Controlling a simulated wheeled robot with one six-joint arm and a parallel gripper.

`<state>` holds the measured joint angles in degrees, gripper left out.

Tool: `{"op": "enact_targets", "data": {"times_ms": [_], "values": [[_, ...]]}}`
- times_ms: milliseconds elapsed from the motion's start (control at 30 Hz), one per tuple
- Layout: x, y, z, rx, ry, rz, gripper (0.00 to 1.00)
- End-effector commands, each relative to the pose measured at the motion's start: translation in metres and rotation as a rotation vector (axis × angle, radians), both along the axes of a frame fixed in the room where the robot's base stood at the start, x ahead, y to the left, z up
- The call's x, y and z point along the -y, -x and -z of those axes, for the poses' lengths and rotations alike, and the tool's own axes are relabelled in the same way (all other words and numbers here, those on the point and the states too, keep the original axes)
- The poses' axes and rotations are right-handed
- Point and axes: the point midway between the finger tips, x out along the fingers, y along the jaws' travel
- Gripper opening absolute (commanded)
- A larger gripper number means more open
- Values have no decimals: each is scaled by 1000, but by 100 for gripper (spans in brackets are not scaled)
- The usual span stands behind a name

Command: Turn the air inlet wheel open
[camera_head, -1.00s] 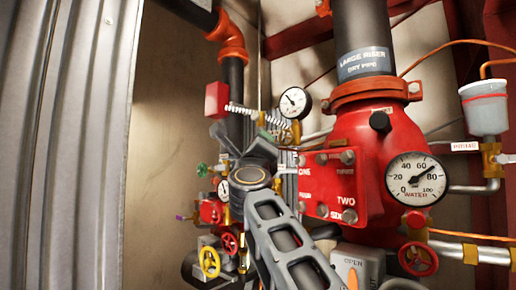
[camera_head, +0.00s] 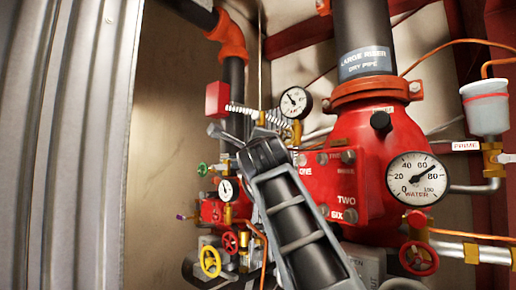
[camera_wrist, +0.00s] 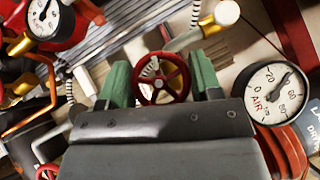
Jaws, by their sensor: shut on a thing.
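A small red wheel (camera_wrist: 159,69) with spokes sits at the centre of the wrist view. My gripper (camera_wrist: 161,86) has its two green fingers at the wheel's left and right sides, shut on its rim. No label for the air inlet shows beside this wheel. In the head view my arm covers the middle of the pipework, and the gripped wheel cannot be made out there. The air gauge (camera_wrist: 272,92) stands to the right in the wrist view, and a small dial in the head view (camera_head: 295,102) may be the same one.
The red valve body (camera_head: 365,150) with its water gauge (camera_head: 416,179) stands right of my arm. A yellow wheel (camera_head: 210,262) and a red wheel (camera_head: 230,242) are low on the left. A red wheel (camera_head: 418,258) is at lower right. A corrugated panel (camera_head: 65,140) borders the left.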

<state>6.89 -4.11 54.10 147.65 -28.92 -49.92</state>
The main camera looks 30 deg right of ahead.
Motion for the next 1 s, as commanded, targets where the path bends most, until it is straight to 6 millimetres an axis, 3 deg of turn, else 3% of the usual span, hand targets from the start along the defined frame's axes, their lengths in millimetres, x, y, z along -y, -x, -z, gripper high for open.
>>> {"op": "enact_targets", "data": {"times_ms": [567, 600, 867, 1000], "values": [[0, 1, -2, -17, 15, 2, 35], [0, 1, -2, -17, 15, 2, 59], [0, 0, -1, -19, 12, 1, 84], [0, 0, 0, -19, 11, 1, 84]]}}
